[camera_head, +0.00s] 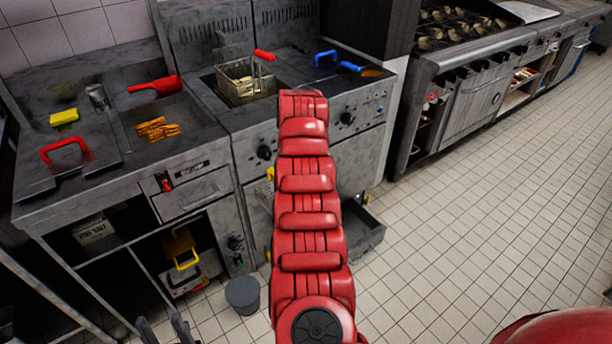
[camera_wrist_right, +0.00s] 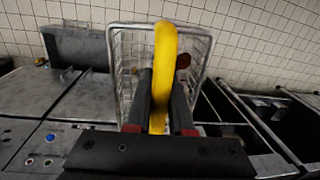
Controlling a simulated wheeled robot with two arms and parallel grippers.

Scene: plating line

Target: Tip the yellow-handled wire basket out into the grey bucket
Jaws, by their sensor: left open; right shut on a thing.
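The yellow handle (camera_wrist_right: 165,50) of the wire basket (camera_wrist_right: 200,43) stands between the fingers of my right gripper (camera_wrist_right: 161,98) in the right wrist view. The gripper is shut on it, with the wire cage beyond. I cannot make out what the basket holds. The grey bucket (camera_head: 242,294) stands on the floor left of that arm, below the counter. My left gripper (camera_head: 163,328) shows its dark fingers apart and empty at the bottom edge, left of the bucket.
A red-handled wire basket (camera_head: 240,84) sits in the fryer (camera_head: 215,90). A blue-handled item (camera_head: 335,62) lies to its right. A yellow-handled object (camera_head: 182,250) stands on the open shelf under the counter. The tiled floor (camera_head: 480,210) is clear on the right.

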